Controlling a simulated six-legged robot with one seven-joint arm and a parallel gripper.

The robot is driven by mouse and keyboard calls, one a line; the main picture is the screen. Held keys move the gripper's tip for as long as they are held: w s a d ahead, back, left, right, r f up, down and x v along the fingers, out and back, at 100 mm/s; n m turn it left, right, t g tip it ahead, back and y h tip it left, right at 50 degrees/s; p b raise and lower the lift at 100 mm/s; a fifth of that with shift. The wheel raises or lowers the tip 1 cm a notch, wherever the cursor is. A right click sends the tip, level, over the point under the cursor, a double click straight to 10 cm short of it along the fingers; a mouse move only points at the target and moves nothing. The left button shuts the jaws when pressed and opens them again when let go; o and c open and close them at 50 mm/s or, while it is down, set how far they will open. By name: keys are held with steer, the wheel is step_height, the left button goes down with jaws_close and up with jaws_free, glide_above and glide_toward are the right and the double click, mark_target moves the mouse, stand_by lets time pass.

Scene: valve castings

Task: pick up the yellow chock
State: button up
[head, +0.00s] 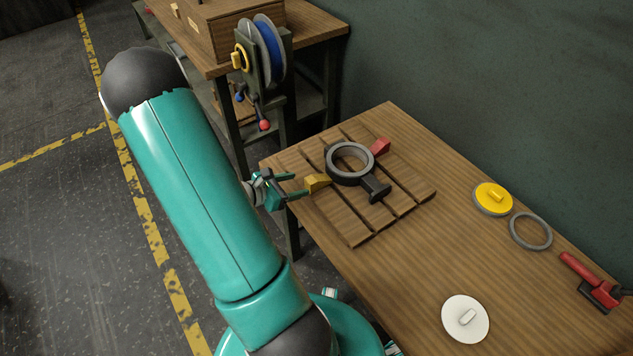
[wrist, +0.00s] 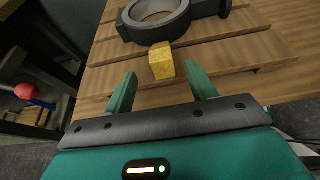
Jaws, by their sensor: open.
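The yellow chock (head: 317,182) lies on the slatted wooden pallet (head: 357,232), against the near side of a dark grey ring-shaped valve casting (head: 351,178). In the wrist view the chock (wrist: 162,62) shows just beyond my fingertips, roughly centred between them. My gripper (head: 297,186) is open and empty, with its fingers pointing at the chock. In the wrist view the two green fingers of my gripper (wrist: 160,82) stand apart, with the chock ahead of them. I cannot tell whether a finger touches it.
A red chock (head: 380,147) sits on the casting's far side. The wooden table (head: 420,290) also holds a yellow disc (head: 492,198), a grey ring (head: 531,232), a white disc (head: 465,319) and a red-handled tool (head: 590,279). Another bench with a reel (head: 269,50) stands behind.

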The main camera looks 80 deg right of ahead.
mark_target(329, 177)
steer(key=x, duration=0.8)
steer(key=shift+s+f, duration=0.15)
steer(key=shift+s, duration=0.1)
steer(key=c, duration=1.1)
steer(key=shift+o, duration=0.2)
